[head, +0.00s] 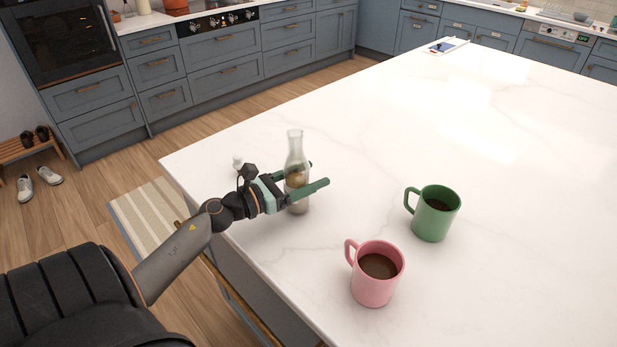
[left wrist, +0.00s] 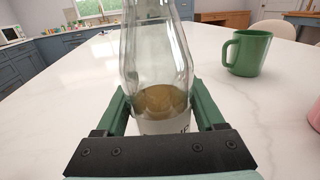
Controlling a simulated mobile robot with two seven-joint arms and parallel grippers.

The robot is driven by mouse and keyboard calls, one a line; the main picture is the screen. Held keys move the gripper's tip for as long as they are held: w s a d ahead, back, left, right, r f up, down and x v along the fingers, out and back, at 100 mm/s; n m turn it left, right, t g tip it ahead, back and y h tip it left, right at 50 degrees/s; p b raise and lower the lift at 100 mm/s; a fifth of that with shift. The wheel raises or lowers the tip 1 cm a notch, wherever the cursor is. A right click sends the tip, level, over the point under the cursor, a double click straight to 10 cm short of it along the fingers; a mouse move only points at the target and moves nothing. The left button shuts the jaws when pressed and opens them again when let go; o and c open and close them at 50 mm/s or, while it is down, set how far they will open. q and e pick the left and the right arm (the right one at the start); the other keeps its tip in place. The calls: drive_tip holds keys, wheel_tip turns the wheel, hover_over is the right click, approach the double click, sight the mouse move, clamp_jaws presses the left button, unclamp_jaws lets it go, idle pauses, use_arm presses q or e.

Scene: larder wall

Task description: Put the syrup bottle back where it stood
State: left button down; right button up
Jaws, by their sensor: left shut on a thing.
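The syrup bottle (head: 295,150) is clear glass with a narrow neck and some amber liquid low inside. It is upright at the near left part of the white island top. My left gripper (head: 305,181) is shut on the bottle, with one green finger on each side of its body. In the left wrist view the bottle (left wrist: 157,55) stands between the two fingers (left wrist: 162,112). I cannot tell whether its base touches the worktop. My right gripper is not in view.
A green mug (head: 436,216) and a pink mug (head: 377,277), both with dark drink, stand to the right of the bottle. The island top (head: 400,130) beyond is mostly clear.

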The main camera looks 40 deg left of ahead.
sight(285, 187)
use_arm(q)
drive_tip(key=shift+c, duration=2.2)
unclamp_jaws()
drive_tip(key=shift+f, duration=0.2)
drive_tip(key=o, duration=0.4)
drive_tip(key=shift+r, duration=0.1)
drive_tip(key=shift+o, duration=0.2)
drive_tip(key=shift+r, duration=0.2)
drive_tip(key=shift+s+f, duration=0.2)
drive_tip(key=shift+s, duration=0.15)
drive_tip(key=b+v, duration=0.2)
drive_tip(key=v, duration=0.8)
drive_tip(key=shift+s+a+r+b, duration=0.1)
drive_tip(key=shift+s+b, duration=0.05)
drive_tip(key=shift+b, duration=0.25)
drive_tip(key=shift+s+a+r, duration=0.1)
drive_tip(key=shift+s+a, duration=0.05)
drive_tip(key=shift+s, duration=0.4)
